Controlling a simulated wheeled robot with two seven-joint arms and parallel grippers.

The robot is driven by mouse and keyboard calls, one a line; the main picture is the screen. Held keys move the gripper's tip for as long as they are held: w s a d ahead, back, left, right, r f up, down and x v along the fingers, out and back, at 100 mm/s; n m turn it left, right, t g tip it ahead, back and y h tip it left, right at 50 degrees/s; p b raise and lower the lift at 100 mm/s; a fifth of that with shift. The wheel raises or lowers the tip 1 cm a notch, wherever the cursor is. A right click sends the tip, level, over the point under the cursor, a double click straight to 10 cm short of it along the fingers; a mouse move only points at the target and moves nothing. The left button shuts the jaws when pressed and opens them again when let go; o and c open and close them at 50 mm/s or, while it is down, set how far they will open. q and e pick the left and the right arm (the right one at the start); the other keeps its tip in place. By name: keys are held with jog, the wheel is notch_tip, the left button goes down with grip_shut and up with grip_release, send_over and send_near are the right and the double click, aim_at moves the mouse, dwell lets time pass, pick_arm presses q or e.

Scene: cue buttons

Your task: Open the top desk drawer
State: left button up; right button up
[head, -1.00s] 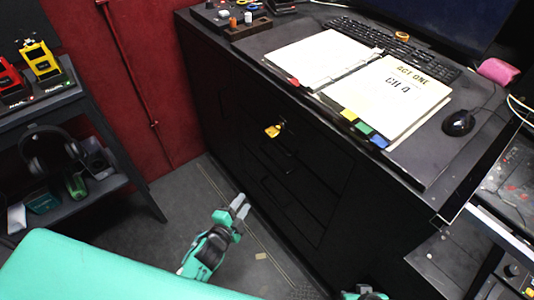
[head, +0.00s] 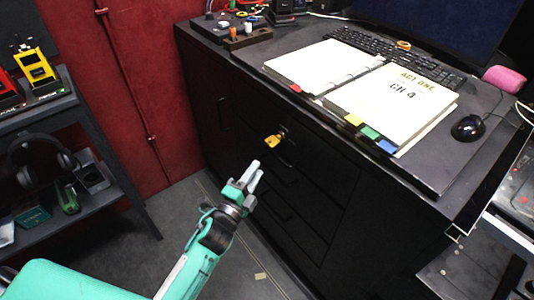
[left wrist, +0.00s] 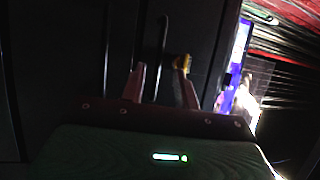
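The black desk (head: 390,225) has a stack of drawers in its front, and the top drawer (head: 315,152) looks shut. A yellow key tag (head: 272,141) hangs at the lock on that front. A dark handle sits just below it and is hard to make out. My left gripper (head: 254,173) is open and empty, in front of the drawers and a little below and left of the key tag. In the left wrist view, a long bar handle (left wrist: 162,45) lies ahead between the spread fingers (left wrist: 160,72), and the yellow tag (left wrist: 182,61) shows by the right fingertip. My right gripper is out of view.
On the desk top lie an open binder (head: 395,105), a keyboard (head: 365,42), a black mouse (head: 467,128) and a pink object (head: 504,78). A dark shelf with headphones (head: 40,158) stands at the left. The floor before the drawers is clear.

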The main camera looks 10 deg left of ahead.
pick_arm(q)
jog(key=x, duration=0.7)
jog(key=shift+w, duration=0.2)
jog(key=shift+d, duration=0.1)
jog(key=shift+c, duration=0.4)
grip_shut()
